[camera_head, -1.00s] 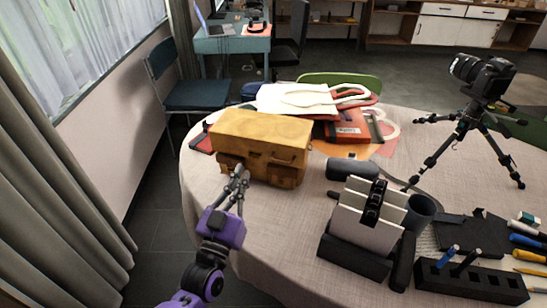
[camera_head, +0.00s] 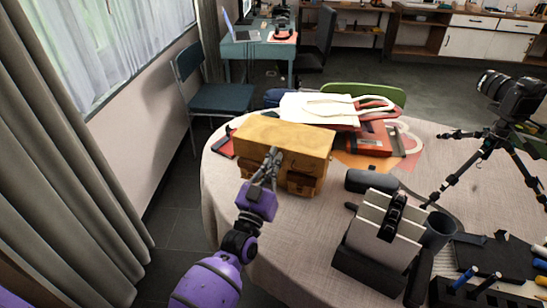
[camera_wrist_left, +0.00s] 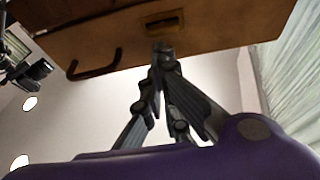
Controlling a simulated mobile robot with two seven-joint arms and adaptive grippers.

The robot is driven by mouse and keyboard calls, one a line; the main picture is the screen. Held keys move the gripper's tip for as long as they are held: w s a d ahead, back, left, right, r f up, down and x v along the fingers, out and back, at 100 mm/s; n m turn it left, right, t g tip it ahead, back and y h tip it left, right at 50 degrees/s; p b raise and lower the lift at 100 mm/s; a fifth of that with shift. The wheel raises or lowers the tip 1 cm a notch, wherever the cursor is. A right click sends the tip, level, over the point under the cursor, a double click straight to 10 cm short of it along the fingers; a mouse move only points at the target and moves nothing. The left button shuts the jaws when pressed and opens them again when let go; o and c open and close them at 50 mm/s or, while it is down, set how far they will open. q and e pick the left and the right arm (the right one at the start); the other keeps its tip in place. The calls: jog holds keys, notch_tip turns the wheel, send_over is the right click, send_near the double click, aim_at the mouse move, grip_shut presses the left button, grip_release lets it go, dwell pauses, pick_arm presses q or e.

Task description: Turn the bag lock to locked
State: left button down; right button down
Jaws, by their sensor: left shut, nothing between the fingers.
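The bag (camera_head: 300,135) is a tan-brown box-shaped case with pockets on its front, standing on the table's left side. In the left wrist view its front (camera_wrist_left: 215,25) fills the top, with a dark slotted plate (camera_wrist_left: 163,21) that may be the lock, and a dark handle (camera_wrist_left: 92,70) to the left. I cannot tell which way the lock is turned. My left gripper (camera_head: 273,154) is shut and empty in front of the bag. In the left wrist view its fingertips (camera_wrist_left: 162,48) are just below the plate; contact is unclear. My right gripper is out of view.
Behind the bag lie a white tote (camera_head: 308,108) and a red box (camera_head: 372,140). To the right stand a dark case (camera_head: 370,180), a holder with white panels (camera_head: 385,225), a cup (camera_head: 437,230) and a camera on a tripod (camera_head: 488,150). The table's front left is clear.

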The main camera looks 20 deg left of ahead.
pick_arm(q)
jog(key=shift+f, duration=0.25)
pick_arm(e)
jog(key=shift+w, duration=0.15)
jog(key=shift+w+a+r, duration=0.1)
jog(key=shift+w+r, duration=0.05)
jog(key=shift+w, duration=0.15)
pick_arm(q)
jog(key=shift+d+f+m+h, duration=0.1)
jog(key=shift+d+m+h, duration=0.2)
jog(key=shift+m, duration=0.45)
jog(key=shift+d+f+m+h, duration=0.1)
jog(key=shift+m+h, duration=0.3)
jog(key=shift+m, duration=0.35)
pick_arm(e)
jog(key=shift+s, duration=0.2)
